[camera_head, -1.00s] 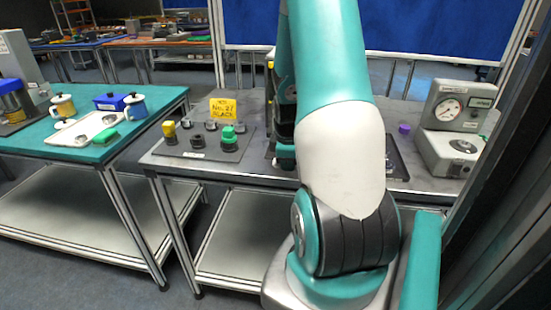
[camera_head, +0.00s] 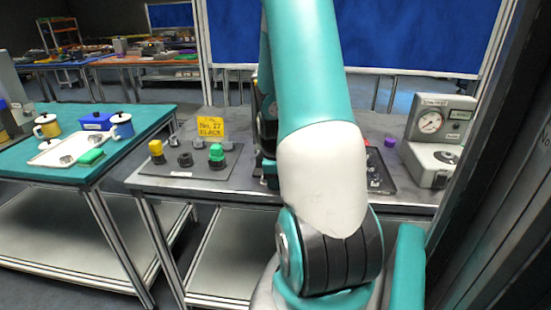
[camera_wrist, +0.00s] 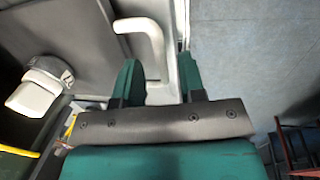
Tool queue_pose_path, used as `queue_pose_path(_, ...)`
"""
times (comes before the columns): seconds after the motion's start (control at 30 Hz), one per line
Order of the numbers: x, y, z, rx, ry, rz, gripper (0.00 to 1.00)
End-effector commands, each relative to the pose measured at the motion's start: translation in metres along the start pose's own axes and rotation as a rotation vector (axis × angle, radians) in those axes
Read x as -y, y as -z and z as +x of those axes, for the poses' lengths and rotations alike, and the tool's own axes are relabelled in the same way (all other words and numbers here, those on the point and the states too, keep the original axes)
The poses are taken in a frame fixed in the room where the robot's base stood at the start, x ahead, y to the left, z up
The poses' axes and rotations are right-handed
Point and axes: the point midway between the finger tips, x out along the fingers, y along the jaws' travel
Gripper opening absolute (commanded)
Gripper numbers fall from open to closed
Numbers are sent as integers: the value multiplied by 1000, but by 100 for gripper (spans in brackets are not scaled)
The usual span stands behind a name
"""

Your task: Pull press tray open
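In the wrist view, my gripper (camera_wrist: 160,75) shows two teal fingers with a wide gap between them. A white bent handle (camera_wrist: 148,38) has its long part between the fingertips, and I see a gap on the right side. Whether the left finger touches it I cannot tell. The handle joins a grey part at the left; I take this to be the press tray, but its shape is cut off. In the head view my arm hides the gripper and most of a dark machine (camera_head: 262,100) on the grey table.
A teal table (camera_head: 135,125) with mugs and a white tray (camera_head: 62,155) stands left. A dark post (camera_head: 490,190) rises close at right.

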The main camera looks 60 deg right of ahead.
Motion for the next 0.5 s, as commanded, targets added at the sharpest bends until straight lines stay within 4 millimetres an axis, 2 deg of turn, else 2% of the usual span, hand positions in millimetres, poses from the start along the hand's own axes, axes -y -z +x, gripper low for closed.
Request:
queue_pose_path(0.17,-1,0,-36,-3,-8,0,37)
queue_pose_path(0.5,-1,0,-123,-2,-8,0,37)
